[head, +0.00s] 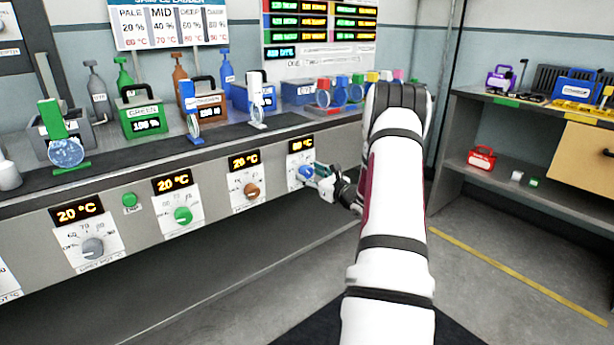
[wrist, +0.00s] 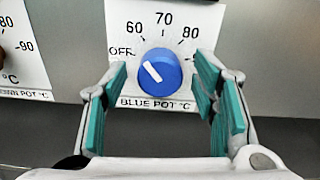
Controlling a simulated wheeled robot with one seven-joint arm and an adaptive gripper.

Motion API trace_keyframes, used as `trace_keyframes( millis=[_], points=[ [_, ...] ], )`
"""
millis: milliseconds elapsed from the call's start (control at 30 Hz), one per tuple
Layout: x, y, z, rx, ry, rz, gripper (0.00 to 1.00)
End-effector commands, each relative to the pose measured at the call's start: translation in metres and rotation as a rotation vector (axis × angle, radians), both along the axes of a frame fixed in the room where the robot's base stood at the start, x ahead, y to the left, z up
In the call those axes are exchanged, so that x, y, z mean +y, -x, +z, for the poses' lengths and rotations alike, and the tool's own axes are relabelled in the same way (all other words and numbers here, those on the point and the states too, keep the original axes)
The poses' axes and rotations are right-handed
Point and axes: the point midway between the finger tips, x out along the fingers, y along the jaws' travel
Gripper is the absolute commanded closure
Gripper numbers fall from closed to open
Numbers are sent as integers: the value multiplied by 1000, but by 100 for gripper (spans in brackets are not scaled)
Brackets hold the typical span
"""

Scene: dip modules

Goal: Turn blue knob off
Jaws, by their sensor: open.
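The blue knob (wrist: 160,73) is on a white dial plate (wrist: 122,25) marked OFF, 60, 70, 80 and "BLUE POT °C". Its white pointer mark tilts to the upper left, toward the OFF label. My gripper (wrist: 162,95) is open, with one teal-padded finger on each side of the knob in the wrist view and a gap to the knob on both sides. I cannot tell how far the fingertips reach along the knob. In the head view the blue knob (head: 306,172) is at the right end of the dial row, with my gripper (head: 326,172) close beside it, partly hidden by my arm.
The brown knob (head: 252,190), green knob (head: 183,215) and grey knob (head: 92,248) sit to the left on the same panel, under 20 °C displays. A green button (head: 130,200) is between two dials. Pots and bottles stand on the counter above. The floor (head: 470,290) at right is clear.

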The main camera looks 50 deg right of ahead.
Motion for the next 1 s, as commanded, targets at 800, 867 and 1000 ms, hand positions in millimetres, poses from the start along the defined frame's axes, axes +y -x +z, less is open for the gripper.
trace_keyframes(
  millis=[800,867,1000],
  points=[
    [-4,-19,0,0,1,0,95],
    [-4,-19,0,0,2,0,95],
    [-4,-19,0,4,18,0,95]
  ],
)
